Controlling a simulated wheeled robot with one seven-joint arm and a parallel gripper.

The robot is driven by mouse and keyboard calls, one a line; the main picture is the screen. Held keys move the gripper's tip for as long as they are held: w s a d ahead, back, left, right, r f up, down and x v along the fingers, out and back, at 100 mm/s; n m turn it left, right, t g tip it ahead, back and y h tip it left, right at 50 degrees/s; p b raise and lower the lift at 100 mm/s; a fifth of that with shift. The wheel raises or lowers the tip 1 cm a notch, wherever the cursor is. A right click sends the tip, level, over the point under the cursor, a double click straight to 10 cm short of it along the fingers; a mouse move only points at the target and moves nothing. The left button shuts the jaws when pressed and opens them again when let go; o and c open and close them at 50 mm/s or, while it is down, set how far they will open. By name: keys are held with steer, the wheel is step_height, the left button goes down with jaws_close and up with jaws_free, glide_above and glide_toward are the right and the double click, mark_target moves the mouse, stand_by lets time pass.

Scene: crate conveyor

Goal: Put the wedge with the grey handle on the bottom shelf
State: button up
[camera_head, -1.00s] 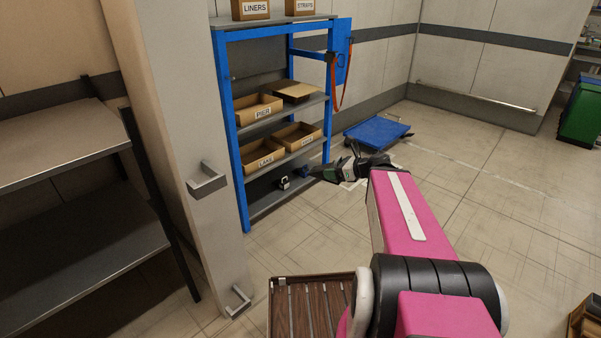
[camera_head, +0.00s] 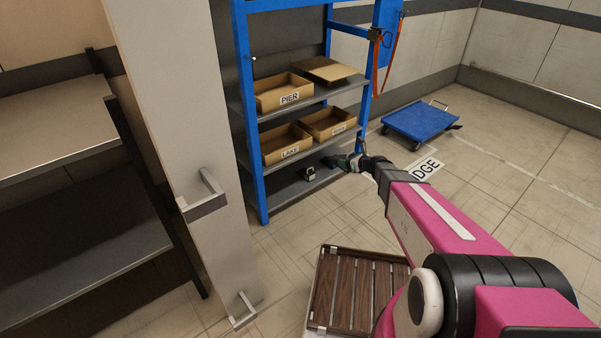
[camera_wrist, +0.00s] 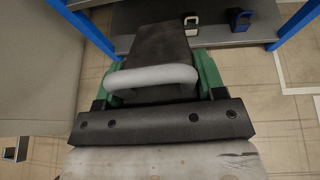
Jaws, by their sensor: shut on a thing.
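My gripper (camera_head: 362,162) is at the end of my outstretched arm, in front of the blue shelf unit's lower right side. In the wrist view my gripper (camera_wrist: 152,92) is shut on a dark wedge (camera_wrist: 150,50) with a grey handle (camera_wrist: 152,77). The bottom shelf (camera_head: 285,190) is a grey board near the floor; in the wrist view it lies beyond the wedge (camera_wrist: 235,28). A small object with a light handle (camera_head: 309,173) stands on it, also visible in the wrist view (camera_wrist: 191,24). A blue-handled object (camera_wrist: 240,20) stands to its right.
Boxes marked PIER (camera_head: 284,92) and LAKE (camera_head: 286,145) sit on the shelves above. A blue upright (camera_head: 249,110) bounds the unit's left side. A blue cart (camera_head: 420,123) stands on the right. A slatted wooden platform (camera_head: 352,290) lies in front, with open floor between.

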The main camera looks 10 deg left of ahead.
steer(key=w+a+f, duration=0.1)
steer(key=a+f, duration=0.3)
steer(key=f, duration=0.1)
steer(key=w+a+f, duration=0.1)
steer(key=a+f, duration=0.3)
steer(key=f, duration=0.1)
steer(key=w+a+f, duration=0.1)
steer(key=a+f, duration=0.2)
steer(key=f, duration=0.3)
steer(key=shift+w+a, duration=0.3)
steer(key=shift+a, duration=0.1)
glide_toward(283, 191)
steer(key=shift+m+t, duration=0.3)
steer(key=shift+t, duration=0.1)
steer(key=w+a+r, duration=0.1)
steer(key=a, duration=0.1)
steer(key=w+a+r, duration=0.1)
steer(key=a, duration=0.1)
steer(key=w+a+r, duration=0.2)
steer(key=shift+w+a+f+h, duration=0.3)
steer(key=shift+w+a, duration=0.4)
steer(key=shift+a, duration=0.15)
step_height(283, 191, down, 3)
steer(key=shift+d+r, duration=0.1)
steer(key=shift+r, duration=0.1)
steer(key=shift+s+f, duration=0.1)
steer(key=shift+s, duration=0.05)
steer(key=shift+f, duration=0.15)
steer(key=o, duration=1.2)
